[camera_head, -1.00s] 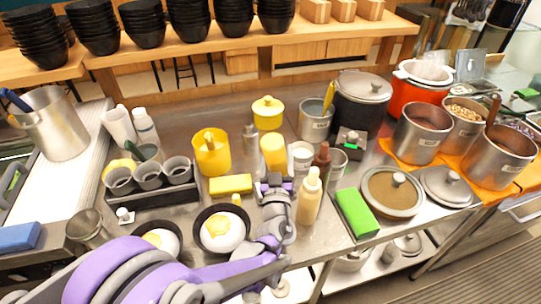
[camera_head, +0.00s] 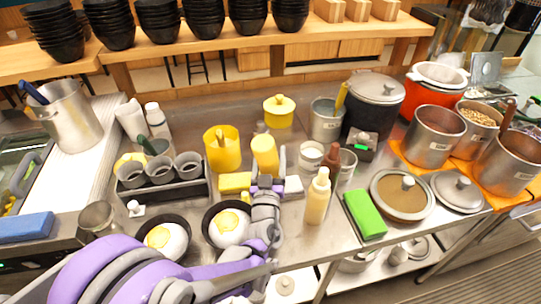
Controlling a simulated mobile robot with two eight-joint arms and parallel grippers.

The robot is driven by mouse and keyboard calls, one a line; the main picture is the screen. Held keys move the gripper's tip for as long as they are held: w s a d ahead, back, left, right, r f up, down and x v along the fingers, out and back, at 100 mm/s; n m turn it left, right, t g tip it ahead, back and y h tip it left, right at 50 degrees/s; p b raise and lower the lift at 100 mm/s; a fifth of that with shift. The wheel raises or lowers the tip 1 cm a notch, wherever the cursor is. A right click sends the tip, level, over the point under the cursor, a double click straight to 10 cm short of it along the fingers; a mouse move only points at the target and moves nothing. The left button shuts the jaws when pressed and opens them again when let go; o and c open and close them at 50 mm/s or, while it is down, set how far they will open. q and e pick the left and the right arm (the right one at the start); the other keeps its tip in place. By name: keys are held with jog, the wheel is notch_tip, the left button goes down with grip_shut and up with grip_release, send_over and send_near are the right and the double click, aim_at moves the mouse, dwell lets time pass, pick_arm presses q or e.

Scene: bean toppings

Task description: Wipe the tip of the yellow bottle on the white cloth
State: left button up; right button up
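The yellow bottle (camera_head: 264,152) is in the head view, near the middle of the counter, leaning slightly. My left gripper (camera_head: 266,182) is at its near side and appears shut on it. The bottle's lower part and tip are hidden behind the gripper. A flat white piece, likely the white cloth (camera_head: 294,186), lies on the counter just right of the gripper. The rest of it is covered by the gripper, and I cannot tell whether the tip touches it. My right gripper is not in view.
A yellow block (camera_head: 234,183) and a yellow container (camera_head: 222,148) are left of the gripper. A cream bottle (camera_head: 317,196) and a brown bottle (camera_head: 331,160) stand close on the right. Two black bowls with eggs, one here (camera_head: 210,242), are in front.

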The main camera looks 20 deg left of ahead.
pick_arm(q)
jog(key=shift+f+b, duration=0.5)
jog(key=shift+f, duration=0.25)
dwell(1.1)
jog(key=shift+d, duration=0.15)
jog(key=shift+w+d, duration=0.75)
jog(key=shift+d, duration=0.3)
jog(key=shift+w+d, duration=0.7)
jog(key=shift+d, duration=0.3)
notch_tip(320, 180, up, 6)
jog(key=p, duration=0.4)
jog(key=shift+p, duration=0.3)
